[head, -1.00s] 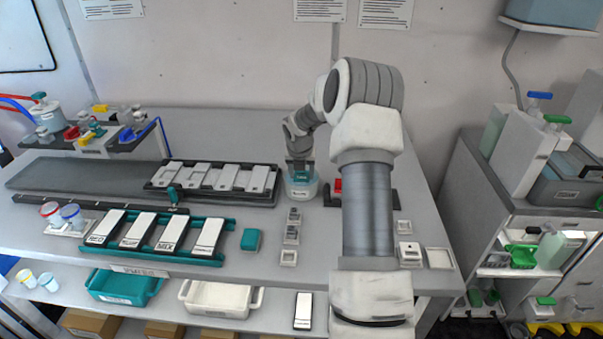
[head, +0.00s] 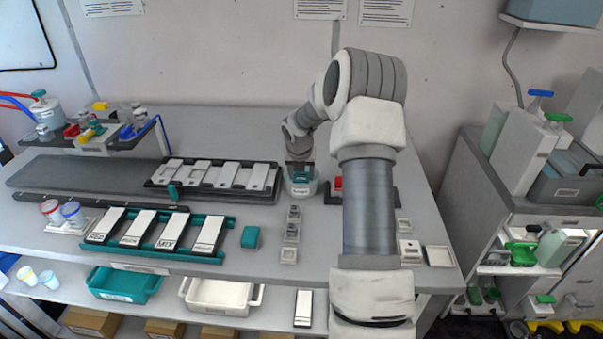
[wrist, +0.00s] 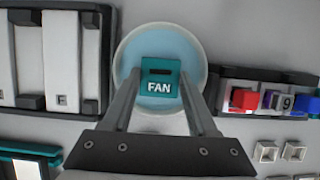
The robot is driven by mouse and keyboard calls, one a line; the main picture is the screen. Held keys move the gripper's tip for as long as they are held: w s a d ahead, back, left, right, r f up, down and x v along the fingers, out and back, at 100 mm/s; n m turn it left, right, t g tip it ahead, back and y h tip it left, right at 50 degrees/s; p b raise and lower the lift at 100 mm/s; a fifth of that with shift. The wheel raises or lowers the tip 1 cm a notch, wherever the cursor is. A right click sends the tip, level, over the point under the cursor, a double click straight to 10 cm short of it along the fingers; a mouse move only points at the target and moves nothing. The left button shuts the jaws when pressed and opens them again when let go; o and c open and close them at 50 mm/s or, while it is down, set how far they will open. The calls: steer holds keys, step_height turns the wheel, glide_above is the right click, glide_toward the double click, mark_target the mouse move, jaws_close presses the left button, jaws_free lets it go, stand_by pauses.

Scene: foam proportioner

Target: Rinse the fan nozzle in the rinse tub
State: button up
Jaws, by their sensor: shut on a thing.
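The fan nozzle (wrist: 159,88) is a teal block marked FAN with a dark slot, seen in the wrist view. My gripper (wrist: 160,74) is shut on it, one finger on each side. The rinse tub (head: 302,191) is a round white tub with a label on its front, near the back of the table. In the wrist view its pale rim (wrist: 118,60) and light blue water show around and beyond the nozzle. My gripper (head: 300,168) points down at the tub in the head view. How deep the nozzle sits is hard to tell.
A dark rack with white panels (head: 222,178) stands close left of the tub. A dark holder with red and blue parts (wrist: 265,98) stands close right. Small square blocks (head: 292,232) sit in front. A teal block (head: 250,237) lies front left.

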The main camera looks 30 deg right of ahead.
steer(key=shift+w+d, duration=0.1)
stand_by(0.5)
steer(key=shift+w+d+p, duration=0.4)
steer(key=shift+w+p, duration=0.15)
steer(key=shift+p, duration=0.15)
steer(key=shift+s+a, duration=0.25)
steer(key=shift+s, duration=0.1)
stand_by(0.4)
step_height(320, 180, up, 9)
steer(key=p, duration=0.9)
stand_by(0.6)
